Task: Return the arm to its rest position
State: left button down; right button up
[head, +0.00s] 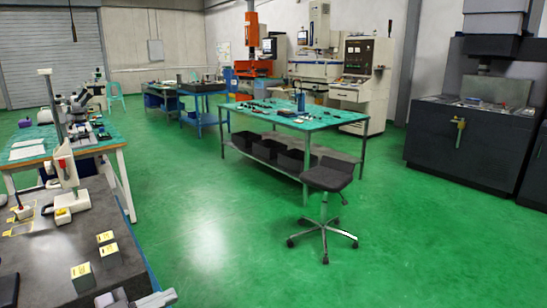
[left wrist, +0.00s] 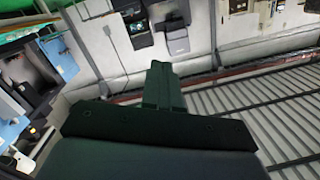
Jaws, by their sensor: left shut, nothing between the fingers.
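My left gripper (left wrist: 161,72) is shut and empty in the left wrist view, its dark fingers together in the middle of the picture. The wrist view looks tilted, with wall, shutter and machines behind the fingers. In the head view, light grey parts of my left arm and gripper (head: 150,298) show at the bottom edge, in front of the dark granite table (head: 125,268). The rest of this arm is cut off by the picture edge. My right gripper is not in either view.
Two small dark blocks with yellow labels (head: 83,276) (head: 108,250) stand on the granite table, near a measuring stand (head: 68,175). A black stool (head: 328,178) stands before a green-topped table (head: 270,113). Dark machine cabinets (head: 470,145) are at right. Green floor between is clear.

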pick_arm(q)
jog(key=s+d+f+n+g+y, duration=0.1)
jog(key=s+f+n+y, duration=0.9)
jog(key=s+f, duration=1)
notch_tip(320, 180, down, 2)
jog(key=shift+d+n, duration=0.5)
jog(key=shift+n, duration=0.4)
